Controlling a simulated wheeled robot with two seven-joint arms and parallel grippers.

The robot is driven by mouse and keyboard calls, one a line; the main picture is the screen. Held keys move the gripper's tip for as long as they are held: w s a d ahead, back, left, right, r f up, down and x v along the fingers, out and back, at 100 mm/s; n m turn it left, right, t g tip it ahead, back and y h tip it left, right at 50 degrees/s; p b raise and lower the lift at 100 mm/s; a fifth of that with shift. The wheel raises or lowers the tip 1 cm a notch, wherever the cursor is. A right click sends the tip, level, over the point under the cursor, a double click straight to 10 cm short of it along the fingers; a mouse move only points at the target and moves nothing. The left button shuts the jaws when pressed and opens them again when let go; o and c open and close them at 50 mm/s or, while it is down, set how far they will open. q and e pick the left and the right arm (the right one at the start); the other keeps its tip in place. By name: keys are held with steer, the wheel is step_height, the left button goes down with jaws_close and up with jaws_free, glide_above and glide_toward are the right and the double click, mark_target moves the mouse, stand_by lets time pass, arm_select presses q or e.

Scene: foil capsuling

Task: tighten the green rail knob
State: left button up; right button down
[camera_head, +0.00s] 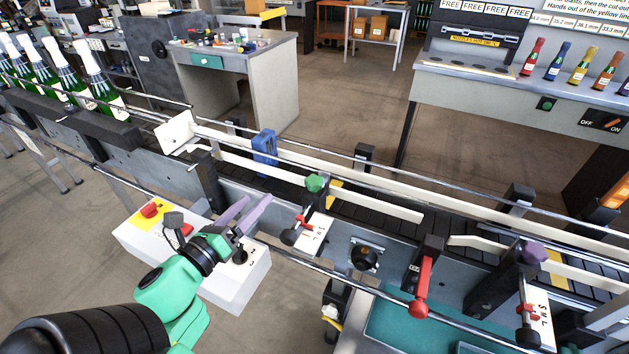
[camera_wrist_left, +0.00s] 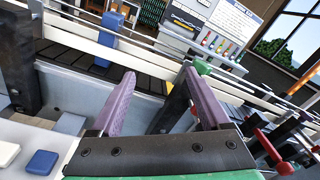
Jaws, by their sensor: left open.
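The green rail knob (camera_head: 314,183) sits on top of a black post beside the conveyor rail, above a white scale plate with a small red pointer. In the left wrist view the green knob (camera_wrist_left: 202,67) shows just past the tip of the right-hand finger, which partly covers it. My left gripper (camera_head: 253,204) has purple fingers spread apart with nothing between them. It is to the left of the knob and apart from it, over the near edge of the conveyor. My right gripper is not in view.
A white control box with a red button (camera_head: 149,209) lies below my left gripper. A blue block (camera_head: 264,146) stands on the rail. A red lever (camera_head: 423,285) and a purple knob (camera_head: 535,254) are farther right. Green bottles (camera_head: 98,82) stand at the upper left.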

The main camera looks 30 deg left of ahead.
mark_target(307, 187)
arm_select(q)
steer(key=s+d+m+h, duration=0.2)
steer(key=d+m+h, duration=0.3)
steer(key=m, duration=0.4)
steer(key=p+x, duration=0.2)
steer(key=x, duration=0.2)
steer(key=p+x, duration=0.1)
steer(key=x, duration=0.4)
steer(key=p+x, duration=0.2)
steer(key=x, duration=0.2)
steer(key=shift+w+r+p, duration=0.25)
steer(key=shift+w+p, duration=0.05)
steer(key=shift+w+d+f, duration=0.1)
steer(key=shift+w+f, duration=0.05)
steer(key=shift+w, duration=0.2)
steer(key=shift+c, duration=0.3)
